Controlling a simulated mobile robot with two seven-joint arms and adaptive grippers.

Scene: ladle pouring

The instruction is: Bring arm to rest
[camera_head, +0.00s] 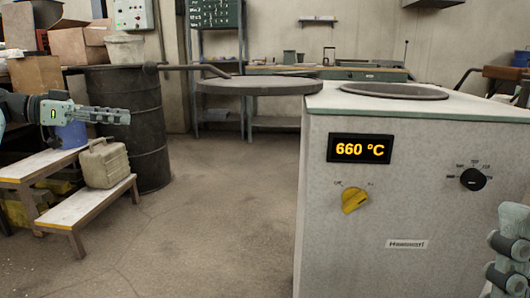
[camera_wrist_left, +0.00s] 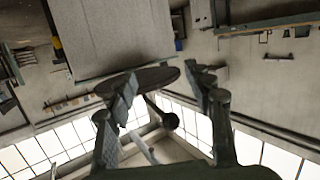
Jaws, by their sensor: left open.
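My left gripper (camera_head: 128,117) is at the left of the head view, in front of the dark barrel and above the low bench. It is open and I see nothing between its fingers; in the left wrist view its two fingers (camera_wrist_left: 162,88) stand apart. A part of my right arm, perhaps its gripper, shows at the lower right edge, cut off. The grey furnace (camera_head: 335,230) stands at the right with a lit display (camera_head: 360,149) reading 660 °C. A flat round lid (camera_head: 262,88) with a long handle is beside its top, left of the round opening (camera_head: 394,92).
A dark barrel (camera_head: 125,105) stands behind my left gripper. A beige canister (camera_head: 103,163) sits on a low wooden step bench (camera_head: 75,212). Boxes (camera_head: 76,46) are stacked at the upper left. The concrete floor (camera_head: 215,210) between bench and furnace is clear.

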